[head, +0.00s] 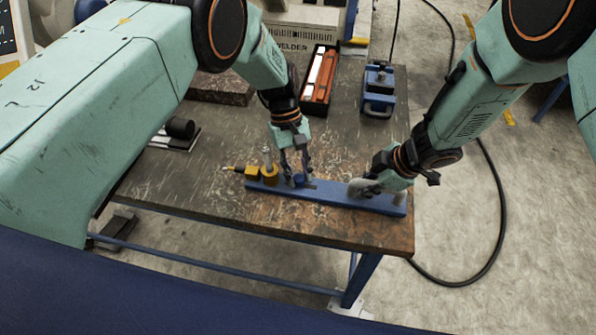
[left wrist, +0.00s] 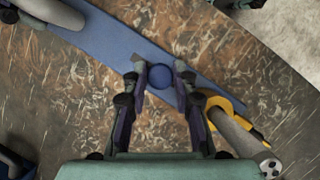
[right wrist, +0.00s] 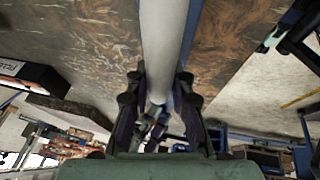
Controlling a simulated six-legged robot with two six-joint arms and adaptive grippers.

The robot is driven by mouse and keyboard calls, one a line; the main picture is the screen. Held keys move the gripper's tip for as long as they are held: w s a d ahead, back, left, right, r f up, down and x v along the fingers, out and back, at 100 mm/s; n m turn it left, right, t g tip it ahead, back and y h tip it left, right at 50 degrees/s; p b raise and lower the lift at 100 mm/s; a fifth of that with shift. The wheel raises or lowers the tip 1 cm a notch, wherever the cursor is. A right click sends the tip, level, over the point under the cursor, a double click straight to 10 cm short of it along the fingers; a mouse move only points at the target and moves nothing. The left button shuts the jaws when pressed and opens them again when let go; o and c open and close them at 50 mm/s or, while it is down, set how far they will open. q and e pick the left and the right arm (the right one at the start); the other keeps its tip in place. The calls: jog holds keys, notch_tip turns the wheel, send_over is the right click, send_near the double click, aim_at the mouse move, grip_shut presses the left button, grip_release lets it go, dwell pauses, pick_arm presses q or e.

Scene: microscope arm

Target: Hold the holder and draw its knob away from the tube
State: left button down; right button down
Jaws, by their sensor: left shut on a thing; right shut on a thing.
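A long blue bar (head: 330,195), apparently the holder's base, lies along the table's front edge. A round blue knob (left wrist: 160,77) sits on it, and my left gripper (head: 298,181) is closed around the knob from above; in the left wrist view its fingertips (left wrist: 160,75) flank it. A grey tube with a yellow collar (left wrist: 235,127) stands beside the knob at the bar's left end; it also shows in the head view (head: 269,170). My right gripper (right wrist: 158,90) is shut on a smooth light grey cylinder (right wrist: 163,45) at the bar's right part. The cylinder's lower end is hidden.
A black case with orange and white contents (head: 320,78) and a blue device (head: 378,90) stand farther back. A black cylinder on a plate (head: 180,130) is at the left.

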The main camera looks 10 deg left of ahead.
pick_arm(q)
jog(key=shift+d, duration=1.85)
jog(key=c, duration=1.1)
grip_release()
jog(key=shift+a, duration=0.15)
pick_arm(e)
jog(key=shift+a, duration=0.1)
pick_arm(q)
jog(key=shift+o, duration=0.2)
jog(key=v, duration=1.2)
